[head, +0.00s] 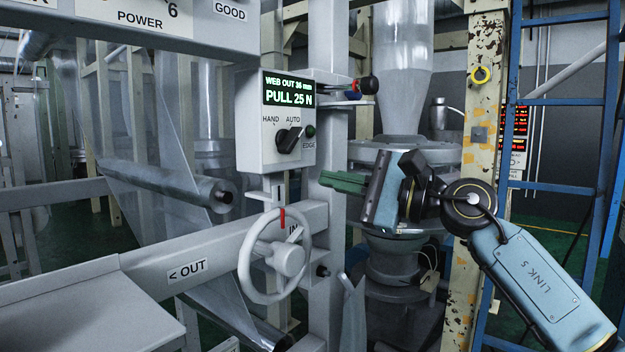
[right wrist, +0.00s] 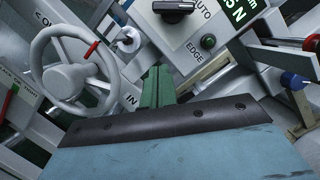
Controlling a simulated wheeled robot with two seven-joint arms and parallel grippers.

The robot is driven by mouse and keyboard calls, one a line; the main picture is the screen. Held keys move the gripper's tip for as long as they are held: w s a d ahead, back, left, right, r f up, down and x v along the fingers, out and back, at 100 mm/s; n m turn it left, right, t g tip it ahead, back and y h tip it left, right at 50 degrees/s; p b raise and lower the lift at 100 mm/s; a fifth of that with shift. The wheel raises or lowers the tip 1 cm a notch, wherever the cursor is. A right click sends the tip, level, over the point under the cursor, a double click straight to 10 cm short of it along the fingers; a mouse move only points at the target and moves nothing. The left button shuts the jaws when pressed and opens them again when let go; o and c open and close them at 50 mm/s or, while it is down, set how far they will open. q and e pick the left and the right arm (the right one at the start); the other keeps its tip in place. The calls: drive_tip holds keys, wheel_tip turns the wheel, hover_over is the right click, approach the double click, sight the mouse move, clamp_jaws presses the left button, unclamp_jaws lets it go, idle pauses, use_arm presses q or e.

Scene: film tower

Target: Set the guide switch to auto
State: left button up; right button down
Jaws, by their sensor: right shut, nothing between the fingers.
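The guide switch is a black knob (head: 289,140) on a light grey control box (head: 264,158), under the labels HAND and AUTO. Its bar slants from lower left to upper right; I cannot tell for sure which label it points at. Part of the knob (right wrist: 174,7) shows at the top edge of the right wrist view. My right gripper (head: 325,180) has green fingers, shut and empty. It points left, apart from the box, to the right of and below the knob. The fingers (right wrist: 157,80) also show in the wrist view. My left gripper is not in view.
A green EDGE lamp (head: 310,131) sits right of the knob. The screen (head: 289,91) reads WEB OUT 36 mm, PULL 25 N. A grey handwheel (head: 274,256) stands out below the box. A post (head: 328,230) and coloured knobs (head: 367,86) are near my right gripper.

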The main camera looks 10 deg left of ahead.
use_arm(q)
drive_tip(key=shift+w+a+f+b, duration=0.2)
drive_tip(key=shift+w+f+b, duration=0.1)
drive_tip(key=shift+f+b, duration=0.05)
use_arm(e)
drive_tip(key=r+v, duration=0.1)
drive_tip(key=v, duration=0.6)
drive_tip(key=shift+s+d+f, duration=0.2)
drive_tip(key=shift+s+f, duration=0.2)
drive_tip(key=shift+f, duration=0.05)
